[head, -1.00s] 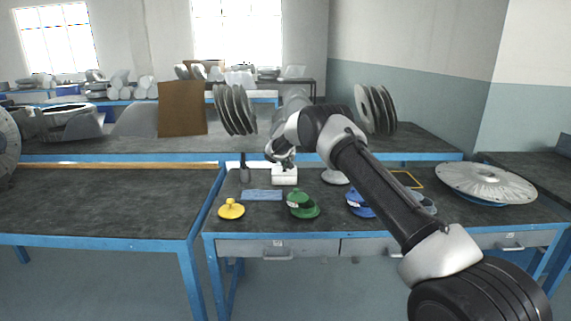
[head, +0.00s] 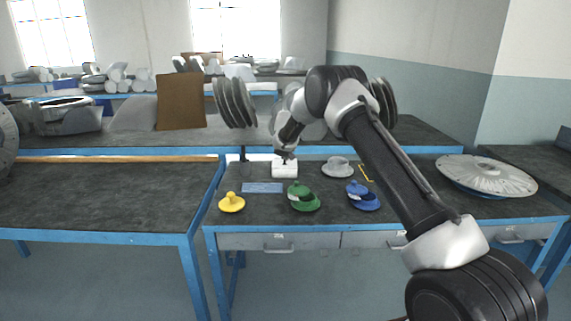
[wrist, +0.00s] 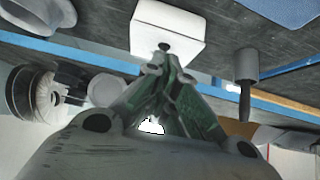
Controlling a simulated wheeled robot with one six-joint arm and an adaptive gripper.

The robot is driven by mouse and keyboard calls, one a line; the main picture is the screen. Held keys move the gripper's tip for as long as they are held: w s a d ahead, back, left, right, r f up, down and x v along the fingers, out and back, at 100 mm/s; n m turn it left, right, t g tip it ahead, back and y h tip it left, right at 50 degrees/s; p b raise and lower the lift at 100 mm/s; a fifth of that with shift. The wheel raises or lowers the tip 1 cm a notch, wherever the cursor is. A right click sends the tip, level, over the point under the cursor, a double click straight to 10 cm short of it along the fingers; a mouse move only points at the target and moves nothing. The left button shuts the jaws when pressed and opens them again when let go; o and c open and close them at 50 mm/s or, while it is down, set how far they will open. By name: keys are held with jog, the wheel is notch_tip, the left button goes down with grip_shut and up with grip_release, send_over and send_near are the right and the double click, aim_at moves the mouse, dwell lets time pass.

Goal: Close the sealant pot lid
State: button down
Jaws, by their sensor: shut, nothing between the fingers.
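None of the containers carries a readable name, so I cannot tell for certain which is the sealant pot. A white box (head: 284,171) stands on the near bench, behind the blue flat piece. In the wrist view the white box (wrist: 168,28) shows a small dark knob on its face. My gripper (head: 288,157) is above the box, its fingers together and empty. In the wrist view the fingertips (wrist: 163,60) are right at the knob; I cannot tell whether they touch it. No open gap shows at the box's lid from these angles.
In front stand a yellow knobbed piece (head: 231,203), a green pot-like piece (head: 303,196) and a blue one (head: 363,196). A grey dish (head: 338,167) is right of the box. A grey cylinder (wrist: 246,66) stands close by.

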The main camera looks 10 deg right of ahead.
jog(key=s+d+f+n+g+h, duration=0.2)
jog(key=s+d+f+n+h, duration=0.25)
jog(key=s, duration=0.55)
jog(key=s+d+r+g, duration=0.2)
jog(key=s+d+r, duration=0.3)
jog(key=s, duration=0.4)
jog(key=s+d+r+g, duration=0.2)
jog(key=s+d+r, duration=0.3)
jog(key=s, duration=0.4)
jog(key=s+r+y, duration=0.2)
jog(key=s+r, duration=0.3)
jog(key=s, duration=0.8)
jog(key=s+a+r+m+t+y, duration=0.1)
jog(key=s+r, duration=0.4)
jog(key=s, duration=0.8)
jog(key=s+a+r+m+y, duration=0.1)
jog(key=s+r+y, duration=0.2)
jog(key=s, duration=1)
notch_tip(320, 180, up, 3)
jog(key=shift+s+f+t, duration=0.2)
jog(key=shift+s+t, duration=0.15)
jog(key=shift+t, duration=0.05)
